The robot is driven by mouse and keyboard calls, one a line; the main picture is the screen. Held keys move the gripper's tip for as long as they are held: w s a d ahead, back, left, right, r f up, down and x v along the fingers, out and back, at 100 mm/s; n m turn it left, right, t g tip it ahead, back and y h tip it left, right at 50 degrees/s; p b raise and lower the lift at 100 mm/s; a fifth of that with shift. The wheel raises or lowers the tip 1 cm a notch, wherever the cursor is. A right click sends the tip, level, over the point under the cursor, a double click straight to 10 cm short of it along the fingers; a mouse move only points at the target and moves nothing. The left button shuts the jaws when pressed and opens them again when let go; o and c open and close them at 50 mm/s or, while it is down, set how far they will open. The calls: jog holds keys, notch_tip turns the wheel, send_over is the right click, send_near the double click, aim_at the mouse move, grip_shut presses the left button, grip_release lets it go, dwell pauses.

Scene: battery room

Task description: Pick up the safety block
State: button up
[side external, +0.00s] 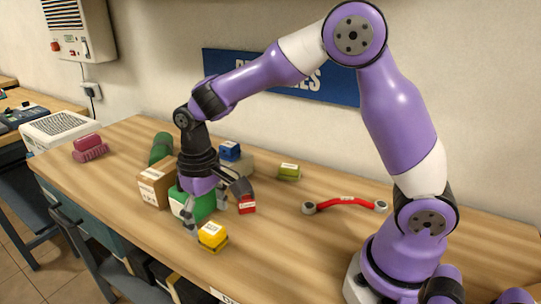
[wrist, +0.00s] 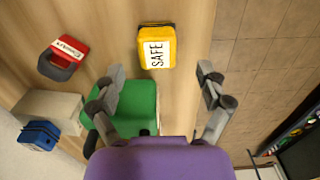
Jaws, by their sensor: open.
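The safety block is a yellow block with a white label, on the wooden table in the side view (side external: 213,235). In the wrist view it reads "SAFE" (wrist: 157,30) and lies beyond the fingertips, between their lines. My gripper (side external: 206,214) is open and empty, pointing down above the table just behind the yellow block. In the wrist view my gripper (wrist: 161,70) has its two grey fingers spread wide, apart from the block. The exact height of the fingertips above the table is hard to tell.
A green block (wrist: 125,105) lies under my gripper, beside the left finger. The table is clear right of the yellow block.

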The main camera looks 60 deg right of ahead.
aim_at(212, 228)
notch_tip(212, 228, down, 6)
jog(key=shift+s+d+r, duration=0.1)
jog(key=shift+d+r, duration=0.05)
jog(key=shift+r, duration=0.1)
jog(key=c, duration=1.3)
